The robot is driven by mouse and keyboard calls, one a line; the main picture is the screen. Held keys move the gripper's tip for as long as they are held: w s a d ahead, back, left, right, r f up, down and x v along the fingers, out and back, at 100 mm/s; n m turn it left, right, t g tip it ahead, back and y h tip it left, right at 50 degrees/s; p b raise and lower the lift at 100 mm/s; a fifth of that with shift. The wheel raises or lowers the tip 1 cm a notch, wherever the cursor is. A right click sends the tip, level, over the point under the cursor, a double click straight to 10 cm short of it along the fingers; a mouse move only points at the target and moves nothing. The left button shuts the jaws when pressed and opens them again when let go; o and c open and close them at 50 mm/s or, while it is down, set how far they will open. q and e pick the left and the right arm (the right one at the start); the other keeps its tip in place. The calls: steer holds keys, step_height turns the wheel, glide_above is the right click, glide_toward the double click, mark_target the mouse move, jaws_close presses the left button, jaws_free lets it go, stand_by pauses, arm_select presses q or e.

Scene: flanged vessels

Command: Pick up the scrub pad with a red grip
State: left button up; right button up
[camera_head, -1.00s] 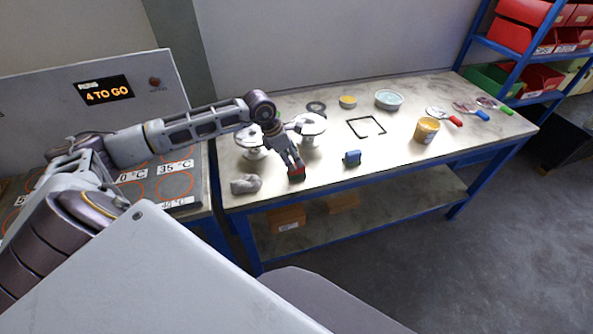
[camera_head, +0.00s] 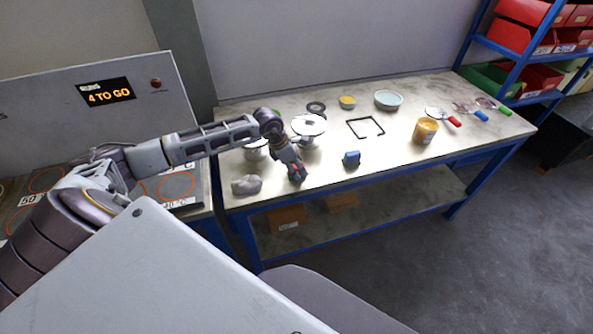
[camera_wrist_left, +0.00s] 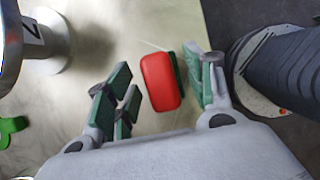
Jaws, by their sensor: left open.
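The scrub pad with a red grip (camera_wrist_left: 161,82) shows in the left wrist view, on the table between my open fingers. A dark green edge of the pad shows at its right side. My left gripper (camera_wrist_left: 158,90) is open, with green-lined fingers on both sides of the red grip; the right-hand finger is closer to it. In the head view my left gripper (camera_head: 297,178) is over the table's front edge area and hides most of the pad; only a bit of red shows. My right gripper is in no view.
A blue-gripped pad (camera_head: 351,159) stands to the right on the table. A grey crumpled cloth (camera_head: 247,185) lies to the left. White flanged vessels (camera_head: 308,127) stand behind the gripper.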

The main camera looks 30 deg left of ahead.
arm_select(q)
steer(key=shift+c, duration=0.4)
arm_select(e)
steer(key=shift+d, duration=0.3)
arm_select(q)
steer(key=c, duration=1)
steer(key=shift+c, duration=0.2)
steer(key=shift+r, duration=0.5)
step_height(320, 180, up, 9)
steer(key=shift+f+b, duration=0.15)
steer(key=shift+b, duration=0.65)
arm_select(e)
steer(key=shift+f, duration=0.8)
